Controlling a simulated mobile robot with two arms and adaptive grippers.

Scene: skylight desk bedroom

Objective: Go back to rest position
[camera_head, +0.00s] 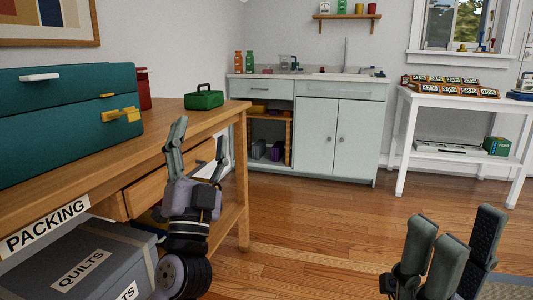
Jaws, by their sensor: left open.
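My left gripper (200,141) points up beside the front edge of the wooden desk (222,108). Its two dark grey fingers are spread apart with nothing between them, and it is in front of the open desk drawer (165,184). My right gripper (455,243) is at the bottom right, over the floor in this view, with its grey fingers pointing up. I see nothing held in it, but its lower part is cut off by the picture edge and I cannot tell how far its jaws are parted.
A teal toolbox (60,125) and a small green box (204,97) stand on the desk. A grey quilts bin (95,262) is below it. A sink cabinet (315,130) and a white table (465,112) stand at the back. The wooden floor (320,225) between is clear.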

